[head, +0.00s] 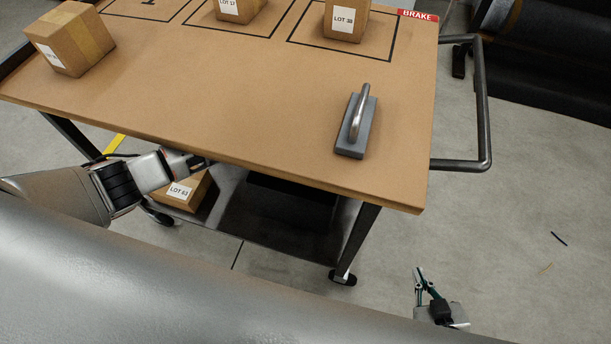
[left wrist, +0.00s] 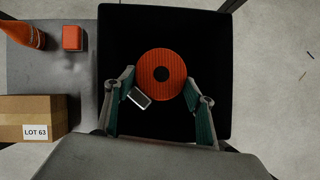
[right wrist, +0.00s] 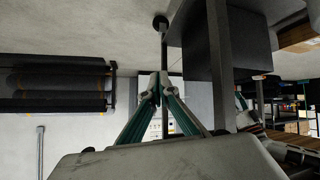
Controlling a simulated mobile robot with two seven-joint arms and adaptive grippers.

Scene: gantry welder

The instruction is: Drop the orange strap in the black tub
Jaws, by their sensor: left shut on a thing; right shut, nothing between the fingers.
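The orange strap (left wrist: 160,62) is a coiled round roll with a dark centre hole and a metal buckle beside it. My left gripper (left wrist: 158,85) is shut on the roll, one finger on each side. In the left wrist view the roll is over the open black tub (left wrist: 120,35); its height above the floor of the tub cannot be told. In the head view the tub (head: 290,190) stands on the cart's lower shelf, and my left gripper (head: 205,161) reaches under the tabletop edge, its tips partly hidden. My right gripper (head: 424,272) is shut and empty, away to the right; its tips meet in the right wrist view (right wrist: 160,84).
The tabletop (head: 240,110) overhangs the shelf closely above my left gripper. A handled grey block (head: 355,125) lies on top.

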